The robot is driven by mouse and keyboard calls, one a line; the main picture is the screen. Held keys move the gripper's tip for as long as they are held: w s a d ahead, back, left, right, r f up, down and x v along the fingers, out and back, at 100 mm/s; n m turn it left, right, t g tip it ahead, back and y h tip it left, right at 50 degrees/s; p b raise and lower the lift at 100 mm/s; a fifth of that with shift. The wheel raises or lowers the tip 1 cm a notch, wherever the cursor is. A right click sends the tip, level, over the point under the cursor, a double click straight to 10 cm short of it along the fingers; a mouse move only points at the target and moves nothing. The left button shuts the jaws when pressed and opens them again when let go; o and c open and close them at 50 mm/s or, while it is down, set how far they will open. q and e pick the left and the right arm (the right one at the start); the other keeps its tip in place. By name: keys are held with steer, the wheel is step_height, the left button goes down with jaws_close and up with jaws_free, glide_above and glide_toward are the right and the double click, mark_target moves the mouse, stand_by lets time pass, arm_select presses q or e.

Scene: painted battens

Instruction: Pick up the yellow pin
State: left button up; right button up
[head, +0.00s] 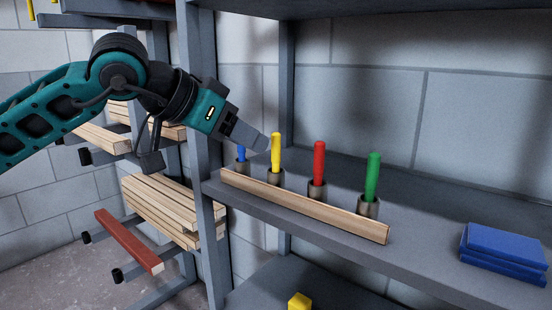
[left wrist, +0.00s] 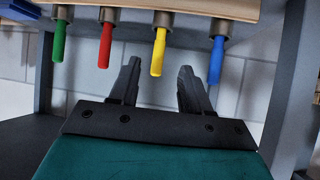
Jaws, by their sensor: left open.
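The yellow pin (head: 276,150) stands upright in a grey cup on the shelf, second from the left in a row of pins. In the left wrist view the yellow pin (left wrist: 158,52) shows upside down, ahead of the jaws and between their lines. My left gripper (head: 262,143) is open, its fingertips close to the yellow pin from the left. Whether the fingers touch the pin is not clear. My right gripper is not in view.
A blue pin (head: 241,152) stands left of the yellow one, partly behind the fingers. A red pin (head: 319,162) and a green pin (head: 372,177) stand to the right. A wooden batten (head: 305,207) runs along the front of the cups. Blue blocks (head: 503,252) lie at right. A grey upright (head: 205,170) stands at left.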

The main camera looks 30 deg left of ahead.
mark_target(276, 162)
arm_select(q)
steer(key=p+x, duration=0.1)
steer(key=x, duration=0.1)
steer(key=p+x, duration=0.1)
steer(key=p, duration=0.1)
steer(key=shift+w+d+r, duration=0.15)
steer(key=shift+w+d, duration=0.1)
steer(key=shift+w, duration=0.25)
steer(key=shift+p+x, duration=0.3)
steer(key=shift+x, duration=1.65)
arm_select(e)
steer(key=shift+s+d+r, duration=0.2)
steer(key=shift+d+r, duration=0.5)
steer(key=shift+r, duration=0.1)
arm_select(q)
steer(key=shift+c, duration=0.2)
jaws_close()
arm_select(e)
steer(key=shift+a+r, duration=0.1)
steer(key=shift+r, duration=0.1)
